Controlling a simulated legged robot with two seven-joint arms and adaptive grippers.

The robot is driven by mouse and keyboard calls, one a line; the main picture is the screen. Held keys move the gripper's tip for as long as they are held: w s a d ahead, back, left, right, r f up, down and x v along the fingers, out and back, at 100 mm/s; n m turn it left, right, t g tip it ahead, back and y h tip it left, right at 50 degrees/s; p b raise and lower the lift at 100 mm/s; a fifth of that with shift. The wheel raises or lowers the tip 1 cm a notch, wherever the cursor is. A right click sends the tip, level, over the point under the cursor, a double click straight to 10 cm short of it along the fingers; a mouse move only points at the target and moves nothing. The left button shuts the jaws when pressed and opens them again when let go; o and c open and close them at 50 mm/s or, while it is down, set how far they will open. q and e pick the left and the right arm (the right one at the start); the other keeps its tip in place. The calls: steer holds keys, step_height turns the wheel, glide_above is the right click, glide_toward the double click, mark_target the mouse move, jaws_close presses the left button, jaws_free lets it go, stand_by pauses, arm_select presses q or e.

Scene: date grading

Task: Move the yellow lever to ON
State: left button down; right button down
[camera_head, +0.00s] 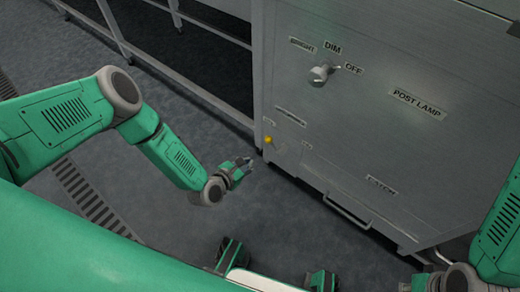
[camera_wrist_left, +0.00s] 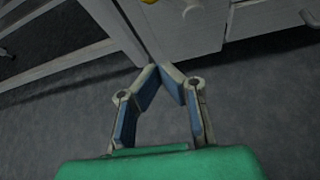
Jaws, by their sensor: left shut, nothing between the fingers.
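The yellow lever (camera_head: 268,139) is a small yellow-tipped handle low on the left part of the grey cabinet front (camera_head: 350,125). A small label sits just above it, too small to read surely. My left gripper (camera_head: 248,161) is below and a little left of the lever in the head view, apart from it. In the left wrist view its fingertips (camera_wrist_left: 161,68) meet with nothing between them. My right arm is at the right edge of the head view; its gripper is only partly seen at the bottom, and its fingers cannot be made out.
A round knob (camera_head: 320,74) with BRIGHT, DIM and OFF labels is higher on the cabinet, near a POST LAMP label (camera_head: 416,103). A bar handle (camera_head: 347,211) runs along its lower edge. A metal frame (camera_head: 165,65) stands to the left. Grey floor is open below my left gripper.

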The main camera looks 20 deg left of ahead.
arm_select(q)
steer(key=b+x, duration=0.5)
steer(key=x, duration=0.5)
steer(key=shift+w+d+r+p, duration=0.1)
steer(key=shift+d+r+p, duration=0.05)
steer(key=shift+r, duration=0.9)
steer(key=shift+w+d+r+p, duration=0.1)
steer(key=shift+d+r+p, duration=0.05)
steer(key=shift+r, duration=0.9)
steer(key=shift+d+r+m+y, duration=0.1)
steer(key=shift+r+m+y, duration=0.1)
steer(key=shift+m+y, duration=0.2)
